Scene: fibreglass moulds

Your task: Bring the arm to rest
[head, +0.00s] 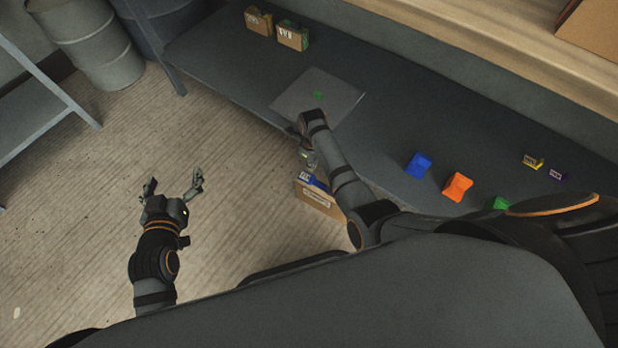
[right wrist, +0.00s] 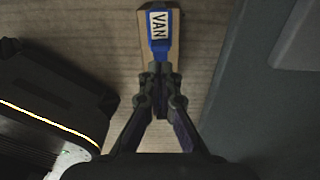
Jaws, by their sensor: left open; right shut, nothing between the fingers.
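My left gripper (head: 173,183) is open and empty above the floor, its two fingers spread apart. My right arm reaches toward the table's near edge and bends down at the wrist. My right gripper (head: 310,165) is partly hidden by its own arm in the head view. In the right wrist view its fingers (right wrist: 160,82) meet with nothing between them. A cardboard box (head: 318,198) with a blue part (head: 313,182) shows just beyond the fingertips. The wrist view shows its blue label reading VAN (right wrist: 159,26). I cannot tell whether the fingertips touch it.
The dark table (head: 400,130) carries a grey plate (head: 335,97) with a green mark. Two small boxes (head: 275,28) stand at its far left. Blue (head: 418,165), orange (head: 457,186) and green (head: 498,203) blocks lie on the right. The floor around my left gripper is clear.

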